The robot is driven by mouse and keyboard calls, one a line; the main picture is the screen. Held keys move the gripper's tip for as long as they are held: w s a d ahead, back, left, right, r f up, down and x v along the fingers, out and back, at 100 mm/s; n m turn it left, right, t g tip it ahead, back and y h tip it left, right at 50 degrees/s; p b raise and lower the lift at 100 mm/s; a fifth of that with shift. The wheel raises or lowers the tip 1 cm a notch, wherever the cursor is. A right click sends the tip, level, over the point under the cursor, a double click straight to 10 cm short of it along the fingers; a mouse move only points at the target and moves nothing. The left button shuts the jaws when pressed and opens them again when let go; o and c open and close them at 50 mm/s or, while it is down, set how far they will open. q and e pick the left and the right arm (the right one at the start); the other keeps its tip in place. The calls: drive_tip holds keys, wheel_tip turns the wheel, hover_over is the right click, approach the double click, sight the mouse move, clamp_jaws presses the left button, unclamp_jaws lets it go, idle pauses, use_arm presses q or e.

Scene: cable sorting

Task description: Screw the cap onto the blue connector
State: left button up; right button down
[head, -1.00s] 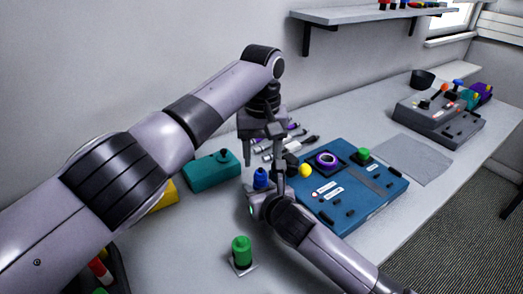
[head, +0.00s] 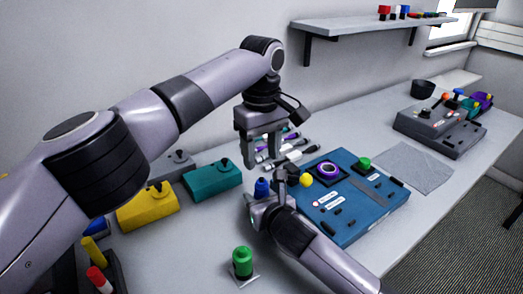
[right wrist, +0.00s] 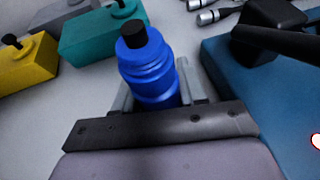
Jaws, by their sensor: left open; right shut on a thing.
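The blue connector (head: 262,187) stands upright in my right gripper (head: 264,197), whose fingers are shut around its lower body. It shows large in the right wrist view (right wrist: 150,72), with ridged blue rings and a short black cylinder (right wrist: 132,35) on top. I cannot tell whether that black piece is the cap; no separate cap shows clearly. The right gripper's fingers also show beside the connector in the right wrist view (right wrist: 155,95). My left gripper (head: 262,160) is open and empty, pointing down just above the connector and apart from it.
A blue panel (head: 350,215) with a purple ring and a yellow knob lies to the right. Teal (head: 212,182) and yellow (head: 147,208) boxes stand to the left. A green connector (head: 242,262) stands in front. Cable ends (head: 292,155) lie behind. Bare table surrounds the green connector.

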sight(262, 179)
use_arm(q)
drive_tip(key=shift+f, duration=4)
clamp_jaws()
drive_tip(key=m, duration=0.6)
drive_tip(key=shift+m, duration=0.3)
drive_tip(key=shift+o, duration=0.5)
unclamp_jaws()
